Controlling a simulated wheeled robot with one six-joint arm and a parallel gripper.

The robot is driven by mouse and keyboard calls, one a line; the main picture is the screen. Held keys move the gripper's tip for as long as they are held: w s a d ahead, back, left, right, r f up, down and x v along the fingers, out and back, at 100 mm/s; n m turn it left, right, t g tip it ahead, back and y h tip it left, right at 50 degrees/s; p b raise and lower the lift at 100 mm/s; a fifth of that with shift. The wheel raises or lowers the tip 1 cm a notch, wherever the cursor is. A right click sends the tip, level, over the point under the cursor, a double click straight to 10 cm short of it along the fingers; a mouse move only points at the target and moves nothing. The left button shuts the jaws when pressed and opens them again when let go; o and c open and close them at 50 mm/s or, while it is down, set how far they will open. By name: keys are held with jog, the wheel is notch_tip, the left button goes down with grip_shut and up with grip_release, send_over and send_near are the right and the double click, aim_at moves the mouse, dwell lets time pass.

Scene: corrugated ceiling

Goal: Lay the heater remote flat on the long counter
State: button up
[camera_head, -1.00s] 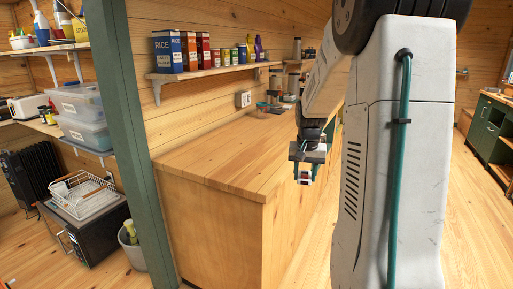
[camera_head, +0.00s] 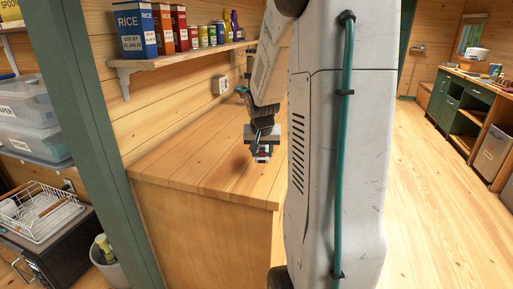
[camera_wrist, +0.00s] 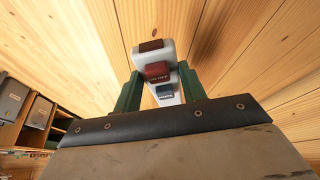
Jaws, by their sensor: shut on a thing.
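The heater remote (camera_wrist: 152,52) is white with dark red buttons and a blue-grey one, and sits between the two green fingers of my gripper (camera_wrist: 158,88) in the wrist view. In the head view my gripper (camera_head: 262,150) is shut on the remote (camera_head: 262,158), which shows small below the fingers. The gripper is over the near part of the long wooden counter (camera_head: 200,170). A dark shadow lies on the counter to the left of it. The gap between remote and counter is hard to judge.
A wall shelf (camera_head: 180,58) with boxes, such as a blue rice box (camera_head: 135,30), runs above the counter. A green post (camera_head: 85,110) stands at the left. The near countertop is clear. A green cabinet (camera_head: 465,108) stands across open floor at the right.

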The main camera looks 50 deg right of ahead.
aim_at(262, 173)
jog(key=shift+s+d+f, duration=0.1)
jog(key=shift+f, duration=3.35)
jog(key=o, duration=1.1)
jog(key=shift+r, duration=0.1)
jog(key=v, duration=0.7)
jog(key=shift+r, duration=0.25)
